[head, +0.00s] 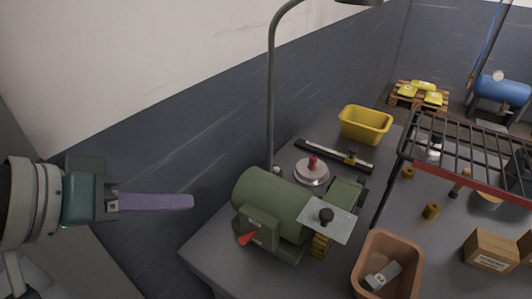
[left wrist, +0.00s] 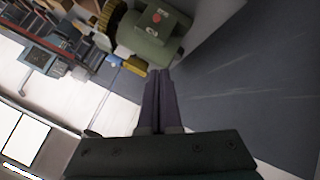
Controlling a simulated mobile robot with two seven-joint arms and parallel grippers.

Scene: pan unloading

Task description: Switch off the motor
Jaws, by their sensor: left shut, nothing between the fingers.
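The motor (head: 272,206) is a green cylinder on the workbench, with a box on its near side. A red pointed knob (head: 246,239) is on that box. My left gripper (head: 190,202) has purple fingers, shut with nothing between them. It is left of the motor, apart from it, pointing right past the bench's left edge. In the left wrist view the shut fingers (left wrist: 160,75) point towards the green motor (left wrist: 140,42) at the top. A red round spot (left wrist: 156,17) shows on its box there. My right gripper is in neither view.
A lamp pole (head: 271,90) rises behind the motor. A brown bin (head: 362,262), a yellow bin (head: 366,124) and a black wire rack (head: 465,145) are to the right. A grey wall (head: 160,160) stands behind my left gripper. The space between gripper and motor looks clear.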

